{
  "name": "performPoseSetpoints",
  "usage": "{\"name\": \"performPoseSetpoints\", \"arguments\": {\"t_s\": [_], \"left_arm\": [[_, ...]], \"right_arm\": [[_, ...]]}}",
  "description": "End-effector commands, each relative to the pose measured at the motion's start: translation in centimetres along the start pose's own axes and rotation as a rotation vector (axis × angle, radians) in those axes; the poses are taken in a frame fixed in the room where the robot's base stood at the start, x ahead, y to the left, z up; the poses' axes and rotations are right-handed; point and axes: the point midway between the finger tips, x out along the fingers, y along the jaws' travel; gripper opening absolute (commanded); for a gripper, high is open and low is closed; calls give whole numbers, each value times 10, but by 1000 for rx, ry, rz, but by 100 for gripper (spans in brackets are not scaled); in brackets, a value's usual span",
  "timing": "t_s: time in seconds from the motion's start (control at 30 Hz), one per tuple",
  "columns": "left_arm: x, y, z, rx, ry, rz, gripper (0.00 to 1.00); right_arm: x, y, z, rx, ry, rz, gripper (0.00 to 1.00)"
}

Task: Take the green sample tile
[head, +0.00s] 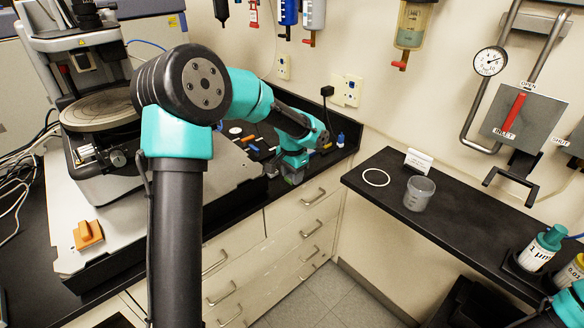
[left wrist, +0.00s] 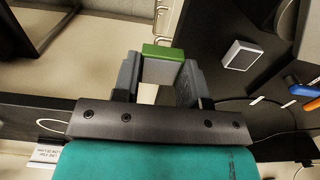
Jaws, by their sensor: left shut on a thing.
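The green sample tile (left wrist: 164,51) shows in the left wrist view as a bright green edge above a pale face, between the two grey fingers. My left gripper (left wrist: 160,75) is shut on it. In the head view my left gripper (head: 293,172) is at the front edge of the black counter, above the drawers; the tile is too small to make out there. My right gripper is not in view.
The black counter (head: 342,152) has small blue, orange and white items near my left arm. The stylus profiler (head: 95,110) with its round stage stands at left, an orange block (head: 88,235) in front.

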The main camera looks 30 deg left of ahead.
Motion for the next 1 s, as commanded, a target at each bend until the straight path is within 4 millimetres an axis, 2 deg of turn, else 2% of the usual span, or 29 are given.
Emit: {"name": "performPoseSetpoints", "arguments": {"t_s": [0.57, 0.6, 1.0], "left_arm": [[-1, 5, 4, 0, 0, 0, 17], [-1, 5, 4, 0, 0, 0, 37], [-1, 5, 4, 0, 0, 0, 0]], "right_arm": [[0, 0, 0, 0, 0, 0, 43], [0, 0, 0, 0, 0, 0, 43], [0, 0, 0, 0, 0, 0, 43]]}}
